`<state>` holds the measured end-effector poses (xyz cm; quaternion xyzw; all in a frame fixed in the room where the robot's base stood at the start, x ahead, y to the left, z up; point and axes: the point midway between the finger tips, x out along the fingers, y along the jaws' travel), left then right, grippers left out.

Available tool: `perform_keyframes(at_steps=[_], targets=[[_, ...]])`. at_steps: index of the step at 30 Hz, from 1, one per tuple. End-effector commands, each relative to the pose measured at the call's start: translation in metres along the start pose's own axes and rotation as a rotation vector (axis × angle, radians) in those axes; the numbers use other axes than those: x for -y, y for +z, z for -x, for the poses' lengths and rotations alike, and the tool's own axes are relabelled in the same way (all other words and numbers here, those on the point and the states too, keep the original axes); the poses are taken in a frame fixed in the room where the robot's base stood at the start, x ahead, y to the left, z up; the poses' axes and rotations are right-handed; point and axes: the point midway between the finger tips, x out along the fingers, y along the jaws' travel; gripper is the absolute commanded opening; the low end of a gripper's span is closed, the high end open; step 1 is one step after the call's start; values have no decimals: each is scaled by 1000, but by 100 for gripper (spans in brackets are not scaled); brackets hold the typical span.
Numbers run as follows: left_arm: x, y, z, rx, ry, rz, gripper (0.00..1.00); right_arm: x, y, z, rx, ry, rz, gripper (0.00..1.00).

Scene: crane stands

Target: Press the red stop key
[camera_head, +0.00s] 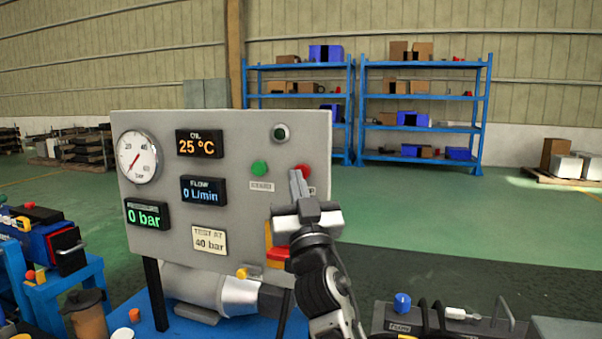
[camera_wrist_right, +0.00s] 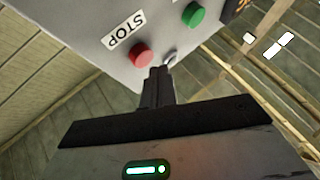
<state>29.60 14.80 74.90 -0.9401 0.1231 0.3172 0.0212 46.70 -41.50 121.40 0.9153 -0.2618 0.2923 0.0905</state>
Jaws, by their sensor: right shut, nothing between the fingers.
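The red stop key (camera_head: 304,169) is a round red button on the grey gauge panel (camera_head: 225,122), right of a green button (camera_head: 259,168). My right gripper (camera_head: 296,176) is shut and empty, its fingertips in front of the panel and covering part of the key. In the right wrist view the red key (camera_wrist_right: 141,56) sits beside a white STOP label (camera_wrist_right: 124,33), with the green button (camera_wrist_right: 193,15) farther off. The fingertips (camera_wrist_right: 160,72) appear just beside the red key; I cannot tell whether they touch it. My left gripper is not in view.
The panel carries a dial gauge (camera_head: 138,157), displays reading 25 °C, 0 L/min and 0 bar, and a "TEST AT 40 bar" note (camera_head: 210,240). Blue shelves (camera_head: 357,110) stand far behind.

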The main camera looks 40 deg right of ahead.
Motion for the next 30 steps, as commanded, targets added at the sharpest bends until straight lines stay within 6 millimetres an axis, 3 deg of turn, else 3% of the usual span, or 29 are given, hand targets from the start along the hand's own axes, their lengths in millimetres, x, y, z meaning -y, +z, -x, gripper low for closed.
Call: perform_keyframes(at_steps=[8, 21, 30], targets=[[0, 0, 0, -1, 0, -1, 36, 2, -1, 2, 0, -1, -1, 0], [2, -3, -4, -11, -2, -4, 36, 23, -22, 31, -1, -1, -3, 0], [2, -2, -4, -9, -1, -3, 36, 26, -26, 35, 0, 0, 0, 0]])
